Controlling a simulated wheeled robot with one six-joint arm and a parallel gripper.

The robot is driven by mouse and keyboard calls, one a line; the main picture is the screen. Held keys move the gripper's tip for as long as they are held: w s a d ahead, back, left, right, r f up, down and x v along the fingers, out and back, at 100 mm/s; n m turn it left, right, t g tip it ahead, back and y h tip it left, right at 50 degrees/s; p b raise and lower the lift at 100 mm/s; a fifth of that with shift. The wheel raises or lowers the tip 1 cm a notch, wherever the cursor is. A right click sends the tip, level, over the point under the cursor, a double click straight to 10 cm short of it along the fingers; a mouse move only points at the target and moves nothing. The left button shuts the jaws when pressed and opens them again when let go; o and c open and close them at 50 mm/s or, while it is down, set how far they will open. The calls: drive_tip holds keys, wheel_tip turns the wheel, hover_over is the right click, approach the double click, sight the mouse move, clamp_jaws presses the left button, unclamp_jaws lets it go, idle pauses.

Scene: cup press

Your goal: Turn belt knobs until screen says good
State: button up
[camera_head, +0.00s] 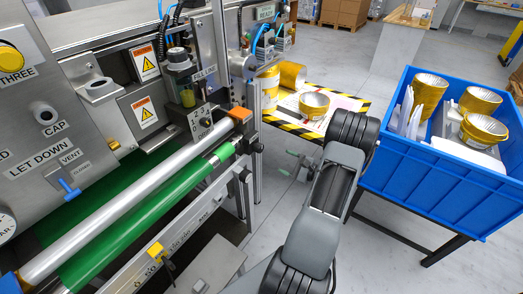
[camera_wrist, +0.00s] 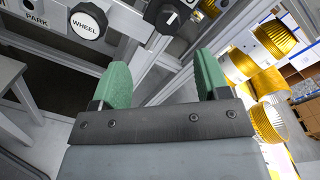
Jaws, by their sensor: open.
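The machine's green belt roller (camera_head: 150,205) runs diagonally beside a silver roller (camera_head: 120,205). An orange knob-like part (camera_head: 239,115) sits at the silver roller's far end, and a yellow one (camera_head: 155,250) on the front rail. I cannot tell which parts are the belt knobs.
A blue bin (camera_head: 430,175) with several gold cups and papers stands at right on a black frame. A table with a black-yellow striped edge (camera_head: 340,95) holds more cups (camera_head: 313,104) behind my arm.

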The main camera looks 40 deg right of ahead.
sight(262, 149)
drive_tip(key=shift+m+h, duration=0.4)
drive_tip(key=x, duration=0.4)
drive_tip(key=p+x, duration=0.1)
drive_tip(key=x, duration=0.3)
drive_tip(key=d+p+x, duration=0.1)
drive_tip(key=x, duration=0.4)
drive_tip(key=shift+w+f, duration=0.1)
drive_tip(key=shift+c, duration=0.4)
